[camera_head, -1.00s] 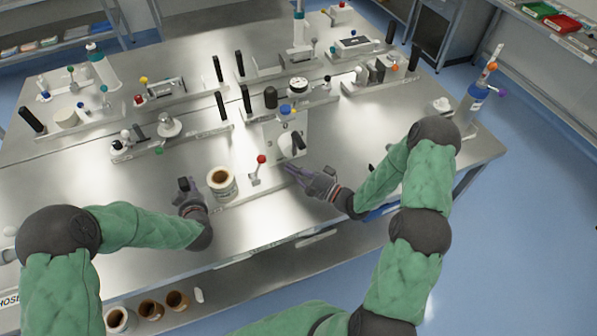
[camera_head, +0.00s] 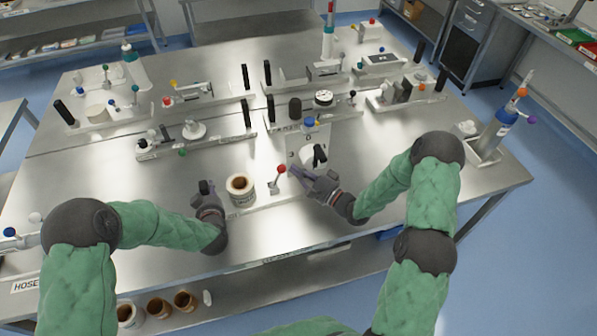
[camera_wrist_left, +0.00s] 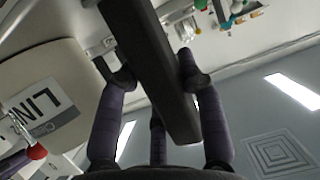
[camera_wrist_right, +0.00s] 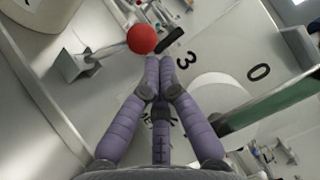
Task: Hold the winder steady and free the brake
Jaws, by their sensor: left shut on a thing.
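The winder unit has a white roll (camera_head: 240,189) with a brown core. Its label is partly readable as "LIN" in the left wrist view (camera_wrist_left: 42,108). My left gripper (camera_head: 206,191) is left of the roll, shut on a black upright handle (camera_wrist_left: 150,65). A short lever with a red ball knob (camera_head: 281,169) stands right of the roll; I take it for the brake. My right gripper (camera_head: 294,172) is just right of this knob. In the right wrist view its fingertips (camera_wrist_right: 160,65) are together, empty, close below the red ball (camera_wrist_right: 142,39); contact is unclear.
Several fixtures with black posts fill the table's back half.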

